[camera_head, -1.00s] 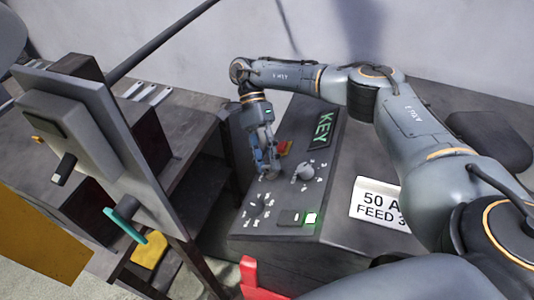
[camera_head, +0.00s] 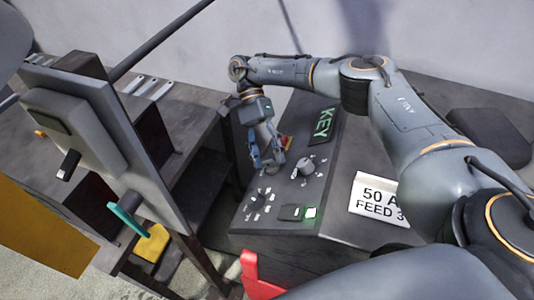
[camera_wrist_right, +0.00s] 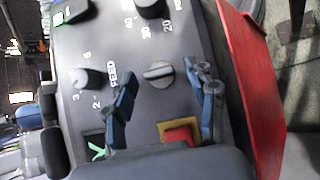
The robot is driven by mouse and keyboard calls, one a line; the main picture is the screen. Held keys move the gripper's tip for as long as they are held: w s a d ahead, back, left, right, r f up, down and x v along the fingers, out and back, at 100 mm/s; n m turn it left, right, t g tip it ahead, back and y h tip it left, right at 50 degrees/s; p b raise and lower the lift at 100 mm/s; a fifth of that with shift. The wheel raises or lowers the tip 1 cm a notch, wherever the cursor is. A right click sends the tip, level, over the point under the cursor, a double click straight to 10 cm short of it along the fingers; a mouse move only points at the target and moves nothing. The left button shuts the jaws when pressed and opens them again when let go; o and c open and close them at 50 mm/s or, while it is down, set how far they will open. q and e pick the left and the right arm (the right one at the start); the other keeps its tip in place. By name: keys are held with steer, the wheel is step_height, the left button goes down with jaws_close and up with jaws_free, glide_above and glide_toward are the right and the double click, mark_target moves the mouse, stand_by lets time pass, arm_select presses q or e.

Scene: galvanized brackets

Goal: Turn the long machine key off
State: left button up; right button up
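The grey console (camera_head: 350,178) has a green KEY sign (camera_head: 322,125), but I cannot tell for certain which control is the long machine key. My right gripper (camera_head: 266,163) is open over the console's far left part, below the sign. In the right wrist view, its two fingers (camera_wrist_right: 165,95) stand apart and empty. A grey dial with a raised bar grip (camera_wrist_right: 158,73) shows between and just beyond the fingertips, and no contact is visible. In the head view the gripper largely hides this dial. My left gripper is not in view.
Another round knob (camera_head: 305,167), a lower left knob (camera_head: 259,200), a lit green switch (camera_head: 311,213) and a red button in a yellow frame (camera_wrist_right: 180,134) are close by. An upright panel with a teal handle (camera_head: 126,222) stands left. A red plate (camera_wrist_right: 250,80) flanks the console.

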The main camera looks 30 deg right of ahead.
steer(key=shift+r, duration=0.15)
step_height(320, 180, up, 10)
stand_by(0.4)
steer(key=shift+c, duration=0.2)
